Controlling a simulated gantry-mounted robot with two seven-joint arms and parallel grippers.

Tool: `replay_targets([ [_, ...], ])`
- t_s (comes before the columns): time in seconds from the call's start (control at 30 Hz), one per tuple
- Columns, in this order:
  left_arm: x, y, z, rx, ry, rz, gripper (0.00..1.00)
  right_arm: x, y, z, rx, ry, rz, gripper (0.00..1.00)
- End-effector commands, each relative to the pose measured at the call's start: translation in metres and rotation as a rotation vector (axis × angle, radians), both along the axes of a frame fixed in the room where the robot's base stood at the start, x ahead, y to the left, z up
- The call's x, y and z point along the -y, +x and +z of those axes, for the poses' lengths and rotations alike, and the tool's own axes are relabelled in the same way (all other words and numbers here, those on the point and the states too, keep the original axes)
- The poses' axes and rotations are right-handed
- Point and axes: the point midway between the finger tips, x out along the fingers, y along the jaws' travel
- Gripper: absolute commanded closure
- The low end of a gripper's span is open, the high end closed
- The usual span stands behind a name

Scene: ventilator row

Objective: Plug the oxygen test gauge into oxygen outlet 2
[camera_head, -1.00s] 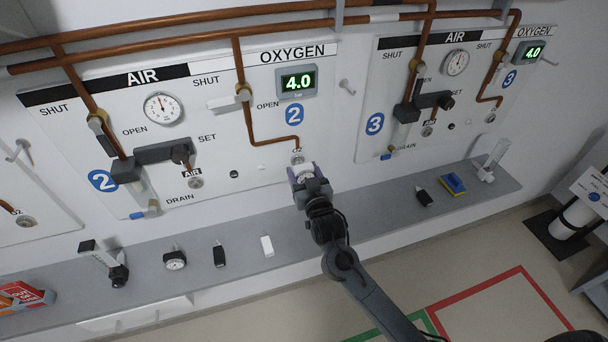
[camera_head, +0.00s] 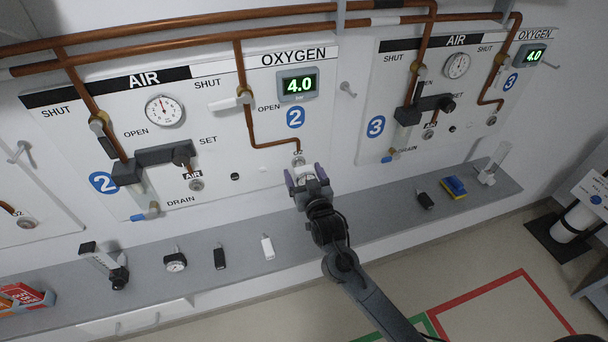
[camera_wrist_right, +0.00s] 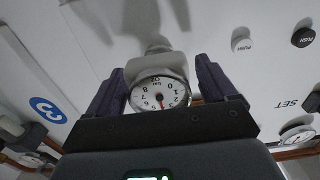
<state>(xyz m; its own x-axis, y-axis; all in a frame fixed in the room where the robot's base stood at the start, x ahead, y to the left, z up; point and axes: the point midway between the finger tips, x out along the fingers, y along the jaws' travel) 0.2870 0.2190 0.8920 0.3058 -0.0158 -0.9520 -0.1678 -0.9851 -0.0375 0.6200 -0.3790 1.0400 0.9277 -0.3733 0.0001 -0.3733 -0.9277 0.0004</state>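The oxygen test gauge (camera_wrist_right: 158,93) shows in the right wrist view as a white dial in a pale housing, upside down in the picture. Its stem (camera_wrist_right: 157,48) runs toward the wall panel; I cannot tell how fully it is seated. My right gripper (camera_wrist_right: 165,85) is open, with one dark finger on each side of the gauge and narrow gaps between. In the head view the right gripper (camera_head: 307,177) is just in front of oxygen outlet 2 (camera_head: 298,160), below the blue 2 label (camera_head: 295,117). The gauge is mostly hidden there. My left gripper is out of view.
The oxygen 2 display (camera_head: 298,85) reads 4.0. The grey shelf (camera_head: 340,225) below holds another round gauge (camera_head: 175,261), a black item (camera_head: 219,257), a white item (camera_head: 267,247) and a blue-yellow block (camera_head: 453,186). Copper pipe (camera_head: 250,125) runs down to the outlet.

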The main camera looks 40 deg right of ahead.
Motion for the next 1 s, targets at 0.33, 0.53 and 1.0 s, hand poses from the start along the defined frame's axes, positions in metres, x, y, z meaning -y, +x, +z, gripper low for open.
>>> replay_targets([
  [0.33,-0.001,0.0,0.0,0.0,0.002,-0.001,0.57,0.0,-0.001,-0.001,-0.002,0.001,0.0,0.06],
  [0.53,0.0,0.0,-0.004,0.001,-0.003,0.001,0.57,-0.006,-0.014,-0.003,-0.002,0.002,0.001,0.06],
  [1.0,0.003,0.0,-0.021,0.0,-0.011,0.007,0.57,-0.034,-0.083,-0.003,-0.002,0.001,0.001,0.06],
])
